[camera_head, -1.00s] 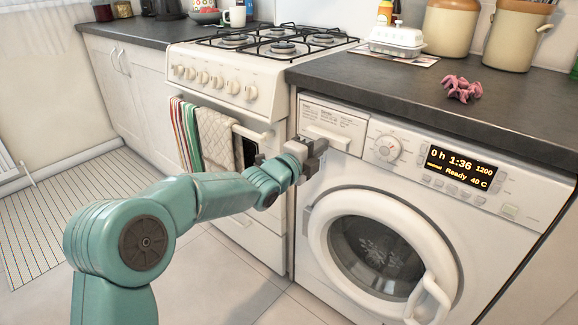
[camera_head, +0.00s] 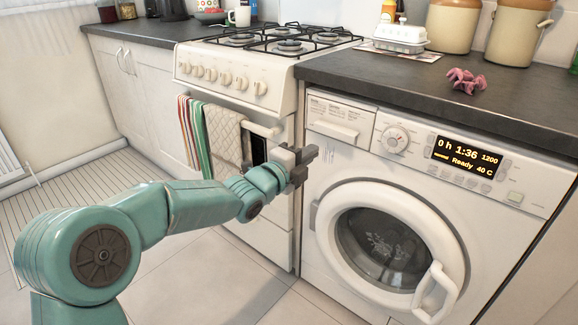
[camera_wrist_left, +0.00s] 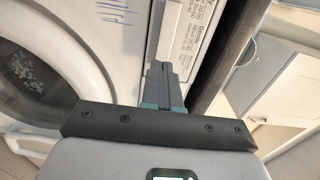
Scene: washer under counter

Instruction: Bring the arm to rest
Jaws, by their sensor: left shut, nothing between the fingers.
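My left arm comes in from the left in the head view, its teal links reaching toward the washer. My left gripper (camera_head: 306,160) is shut and empty, in front of the gap between stove and washer, just below the washer's drawer. In the left wrist view the closed fingers (camera_wrist_left: 162,82) point at the white washer front near the printed drawer label. The washing machine (camera_head: 330,165) stands under the counter with its round door (camera_head: 385,245) shut. Its display (camera_head: 466,158) reads 0 h 1:36, Ready, 40 C. My right gripper is not in view.
A white stove (camera_head: 235,95) with towels (camera_head: 225,140) on its rail stands left of the washer. The dark counter (camera_head: 400,85) holds a crumpled pink item (camera_head: 466,79), a butter dish (camera_head: 401,37) and jars (camera_head: 453,25). The tiled floor in front is open.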

